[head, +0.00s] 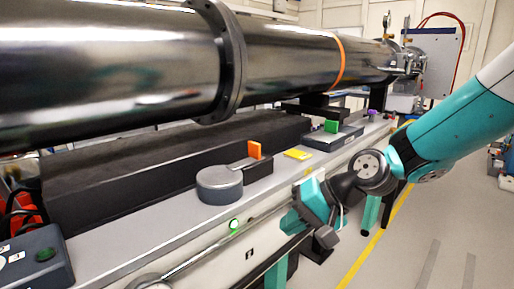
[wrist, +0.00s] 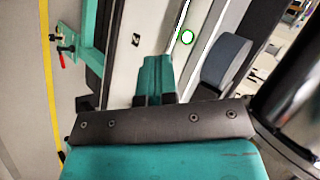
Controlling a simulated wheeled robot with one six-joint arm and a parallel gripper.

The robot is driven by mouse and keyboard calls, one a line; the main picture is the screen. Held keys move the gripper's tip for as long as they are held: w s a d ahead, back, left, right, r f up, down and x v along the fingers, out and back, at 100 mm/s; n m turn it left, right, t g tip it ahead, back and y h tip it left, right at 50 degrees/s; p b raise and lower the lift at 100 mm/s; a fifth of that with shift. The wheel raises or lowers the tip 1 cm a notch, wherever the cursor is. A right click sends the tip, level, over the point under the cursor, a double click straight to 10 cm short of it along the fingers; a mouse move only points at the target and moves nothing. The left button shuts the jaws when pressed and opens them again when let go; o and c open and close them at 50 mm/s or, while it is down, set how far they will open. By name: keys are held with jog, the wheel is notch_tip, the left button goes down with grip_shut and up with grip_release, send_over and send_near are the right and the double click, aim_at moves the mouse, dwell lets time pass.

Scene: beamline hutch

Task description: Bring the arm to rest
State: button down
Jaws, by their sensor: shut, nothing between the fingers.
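My gripper (head: 326,236) is in front of the bench's front face, at the right of the middle in the head view, with my teal arm reaching in from the right. In the wrist view the teal fingers (wrist: 156,78) are together and hold nothing. They appear apart from the bench's front, though the exact gap cannot be told.
The bench (head: 130,235) carries a round grey block (head: 219,185) with an orange-tipped lever (head: 254,150) and a grey control box (head: 35,258). A big steel pipe (head: 100,70) runs above. A front rail (head: 235,235) lies near my gripper. The floor (head: 430,225) at right is clear.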

jog(key=s+d+r+n+g+h, duration=0.1)
jog(key=s+d+r+n+h, duration=0.15)
jog(key=s, duration=0.45)
jog(key=s+d+r+n+h, duration=0.1)
jog(key=s+d+n, duration=0.2)
jog(key=s, duration=0.5)
jog(key=s+d+r+n+g+h, duration=0.1)
jog(key=s+d+r+n+h, duration=0.15)
jog(key=s, duration=0.45)
notch_tip(320, 180, up, 12)
jog(key=y+p, duration=0.1)
jog(key=p, duration=1.2)
jog(key=shift+w+d, duration=0.2)
jog(key=shift+w, duration=0.15)
